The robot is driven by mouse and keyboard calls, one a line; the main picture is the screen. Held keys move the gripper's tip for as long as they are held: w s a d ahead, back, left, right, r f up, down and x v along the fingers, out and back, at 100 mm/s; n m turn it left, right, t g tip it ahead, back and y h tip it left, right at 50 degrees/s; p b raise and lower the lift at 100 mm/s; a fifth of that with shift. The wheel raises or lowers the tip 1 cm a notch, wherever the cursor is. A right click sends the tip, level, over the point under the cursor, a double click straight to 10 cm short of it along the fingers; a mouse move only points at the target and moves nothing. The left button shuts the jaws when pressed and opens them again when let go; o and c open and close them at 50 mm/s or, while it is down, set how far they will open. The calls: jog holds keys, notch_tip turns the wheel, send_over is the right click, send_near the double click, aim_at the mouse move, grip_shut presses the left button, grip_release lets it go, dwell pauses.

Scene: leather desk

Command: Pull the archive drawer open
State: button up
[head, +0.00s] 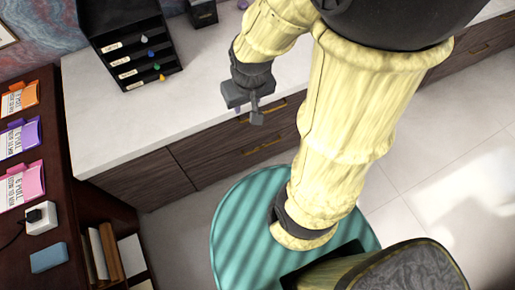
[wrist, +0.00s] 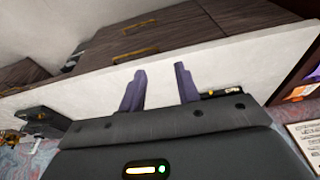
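A cabinet of dark wood drawers with brass handles stands under the white counter; the upper drawer (head: 225,128) and lower drawer (head: 228,163) look closed. A black unit (head: 125,45) on the counter holds several small labelled drawers with coloured knobs, also looking closed. The labels are too small to read, so I cannot tell which is the archive drawer. My gripper (head: 244,108) hangs near the counter's front edge, by the upper brass handle in the picture. In the wrist view my gripper (wrist: 160,74) has its two fingers apart with nothing between them. A brass handle (wrist: 135,56) lies beyond the fingertips.
The white counter (head: 150,105) has clear room before the black unit. A small black box (head: 203,13) stands at the back. A dark shelf at left bears orange, purple and pink folders (head: 22,188) and a blue box (head: 48,257). A teal round surface (head: 235,230) lies below.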

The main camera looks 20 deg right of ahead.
jog(key=w+d+f+m+g+y+b, duration=0.1)
jog(key=w+d+f+m+y+b, duration=0.2)
jog(key=f+m+b, duration=0.9)
jog(key=w+d+f+m+g+y+b, duration=0.3)
jog(key=f+b, duration=0.5)
jog(key=f, duration=1)
jog(key=w+d+f+m+y+b, duration=0.1)
jog(key=d+f+m+y+b, duration=0.35)
jog(key=f+b, duration=0.8)
jog(key=d+f+m+t+y+b, duration=0.1)
jog(key=d+f+m+t+b, duration=0.4)
jog(key=f, duration=0.5)
jog(key=d+f+m+t+y+b, duration=0.1)
jog(key=d+f+m+t+b, duration=0.4)
jog(key=f+m+b, duration=0.3)
jog(key=d+f+m+t+y+b, duration=0.2)
jog(key=d+f+m+t+b, duration=0.2)
jog(key=d+f+m+b, duration=0.3)
notch_tip(320, 180, down, 6)
jog(key=m, duration=0.3)
jog(key=shift+w+d+t, duration=0.15)
jog(key=shift+w+t, duration=0.25)
jog(key=shift+f+m, duration=0.1)
jog(key=shift+m, duration=0.15)
